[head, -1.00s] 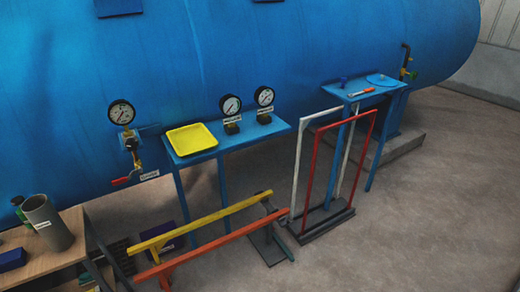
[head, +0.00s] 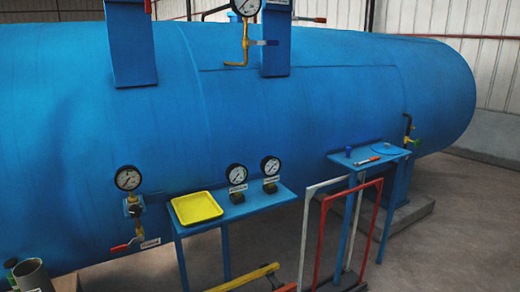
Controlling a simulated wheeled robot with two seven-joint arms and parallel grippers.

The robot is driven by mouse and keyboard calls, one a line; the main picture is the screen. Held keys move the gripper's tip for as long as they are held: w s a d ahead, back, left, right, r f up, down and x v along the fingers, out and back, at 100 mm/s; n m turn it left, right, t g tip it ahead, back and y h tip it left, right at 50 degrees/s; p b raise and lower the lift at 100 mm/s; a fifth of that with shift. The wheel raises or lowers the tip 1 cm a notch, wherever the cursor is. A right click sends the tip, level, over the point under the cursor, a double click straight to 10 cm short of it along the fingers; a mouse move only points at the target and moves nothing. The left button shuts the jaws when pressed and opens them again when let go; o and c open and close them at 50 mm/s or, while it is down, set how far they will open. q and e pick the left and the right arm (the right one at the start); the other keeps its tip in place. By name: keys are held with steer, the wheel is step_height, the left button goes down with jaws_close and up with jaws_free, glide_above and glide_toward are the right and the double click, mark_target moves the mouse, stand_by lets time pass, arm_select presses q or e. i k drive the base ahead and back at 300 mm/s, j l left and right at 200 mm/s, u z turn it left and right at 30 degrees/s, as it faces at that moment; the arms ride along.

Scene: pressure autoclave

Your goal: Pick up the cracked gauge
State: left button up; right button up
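Several round white-faced gauges show in the head view; cracks are too small to make out, so I cannot tell which one is cracked. One gauge (head: 128,178) is mounted on a brass fitting with a red-handled valve (head: 127,244) at the tank's left. Two more, a left shelf gauge (head: 237,174) and a right shelf gauge (head: 270,166), stand upright on dark bases with labels on the blue shelf (head: 232,213). Another gauge (head: 246,5) sits on top piping, cut by the picture's upper edge. Neither of my grippers is in view.
A yellow tray (head: 196,208) lies empty on the shelf's left part. White and red upright frames (head: 320,240) and a yellow rail (head: 243,279) stand in front. A small blue table (head: 367,158) at right holds a screwdriver-like tool (head: 367,161). The blue tank (head: 330,110) fills the back.

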mark_target(128, 178)
steer(key=i+j, duration=1)
